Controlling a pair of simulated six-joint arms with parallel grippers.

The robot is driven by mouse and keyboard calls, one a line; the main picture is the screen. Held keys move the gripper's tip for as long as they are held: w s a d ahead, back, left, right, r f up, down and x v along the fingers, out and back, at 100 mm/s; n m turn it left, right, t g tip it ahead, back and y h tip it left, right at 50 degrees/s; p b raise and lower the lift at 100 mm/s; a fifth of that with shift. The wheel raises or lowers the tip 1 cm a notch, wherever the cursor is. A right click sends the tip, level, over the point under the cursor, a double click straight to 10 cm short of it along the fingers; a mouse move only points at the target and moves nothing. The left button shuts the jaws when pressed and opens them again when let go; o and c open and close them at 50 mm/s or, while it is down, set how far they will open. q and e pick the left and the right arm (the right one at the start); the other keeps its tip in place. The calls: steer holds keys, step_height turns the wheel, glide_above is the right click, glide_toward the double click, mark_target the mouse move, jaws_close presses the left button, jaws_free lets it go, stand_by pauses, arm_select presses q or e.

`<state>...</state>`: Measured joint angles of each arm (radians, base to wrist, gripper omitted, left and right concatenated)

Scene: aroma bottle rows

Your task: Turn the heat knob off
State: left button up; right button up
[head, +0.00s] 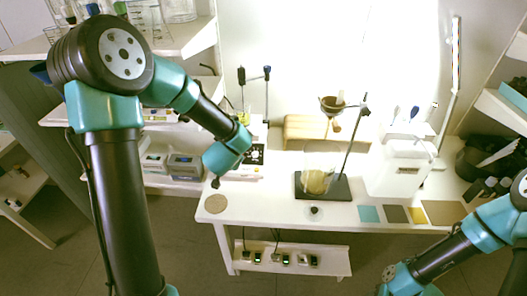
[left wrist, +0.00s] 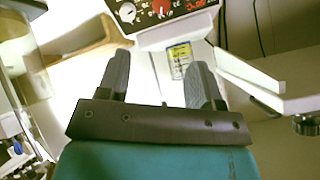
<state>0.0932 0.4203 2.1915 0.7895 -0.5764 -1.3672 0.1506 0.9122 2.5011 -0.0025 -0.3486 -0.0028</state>
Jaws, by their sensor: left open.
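In the left wrist view, a white device (left wrist: 180,32) with a black control panel (left wrist: 143,18) is at the top. The panel carries a red knob (left wrist: 160,8) and a pale round knob (left wrist: 128,12), both close to the top edge. I cannot tell from labels which is the heat knob. My left gripper (left wrist: 160,70) is open and empty, with its fingers apart and the panel beyond the tips. In the head view, the left gripper (head: 215,183) is at the device's (head: 243,172) near left side, and the arm partly hides the device. My right gripper is out of view.
A round brown pad (head: 215,203) lies at the table's left front corner. A stand with a dark base (head: 335,189) and a glass vessel (head: 317,182) is right of the device. Coloured squares (head: 369,214) lie along the front right. Shelves (head: 185,40) stand on the left.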

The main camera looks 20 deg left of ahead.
arm_select(q)
steer(key=shift+w+r, duration=0.1)
steer(key=shift+r, duration=0.1)
steer(key=x, duration=1.7)
steer(key=shift+w+a+f, duration=0.1)
steer(key=shift+w, duration=0.1)
steer(key=shift+c, duration=0.2)
steer(key=c, duration=0.9)
